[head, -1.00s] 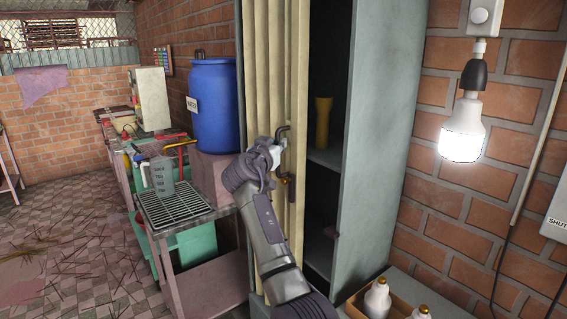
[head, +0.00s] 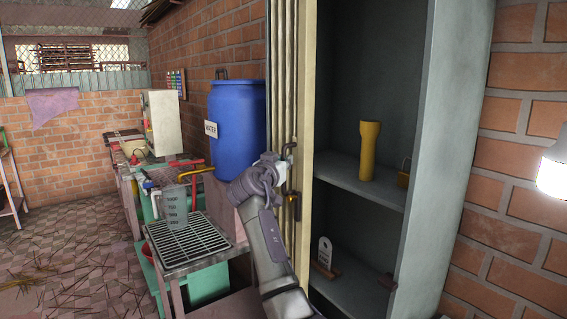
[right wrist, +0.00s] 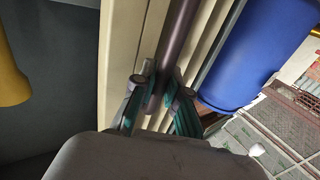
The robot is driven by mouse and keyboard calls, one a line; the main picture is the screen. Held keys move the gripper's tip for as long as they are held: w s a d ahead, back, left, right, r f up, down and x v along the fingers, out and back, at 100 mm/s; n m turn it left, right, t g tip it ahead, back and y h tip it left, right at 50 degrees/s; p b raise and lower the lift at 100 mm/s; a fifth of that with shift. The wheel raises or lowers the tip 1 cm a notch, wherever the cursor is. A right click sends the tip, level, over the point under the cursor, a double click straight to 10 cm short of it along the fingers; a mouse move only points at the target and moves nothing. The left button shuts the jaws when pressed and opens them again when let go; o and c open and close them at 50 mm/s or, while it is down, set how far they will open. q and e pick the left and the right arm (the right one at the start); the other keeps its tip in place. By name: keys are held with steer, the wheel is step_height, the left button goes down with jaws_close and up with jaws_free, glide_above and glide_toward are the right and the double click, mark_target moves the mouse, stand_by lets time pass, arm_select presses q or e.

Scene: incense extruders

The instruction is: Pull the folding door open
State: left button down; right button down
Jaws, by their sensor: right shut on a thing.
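The cream folding door (head: 305,120) is bunched in pleats at the left side of the grey cabinet (head: 420,150). Most of the cabinet front stands open. My right gripper (head: 284,168) is at the door's edge, shut on the dark door handle. In the right wrist view the gripper (right wrist: 157,92) has its fingers on both sides of the handle bar (right wrist: 177,40), with the cream door panel (right wrist: 122,60) behind. A brass-coloured latch piece (head: 293,200) shows below the gripper. My left gripper is not in view.
A white tag-like item (head: 325,252) is below. Left of the door are a blue water barrel (head: 238,125), a measuring jug (head: 175,205) and a rack (head: 190,243).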

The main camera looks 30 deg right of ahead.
steer(key=c, duration=1.5)
jaws_free()
steer(key=shift+o, duration=0.2)
steer(key=v, duration=1.2)
steer(key=shift+s, duration=0.1)
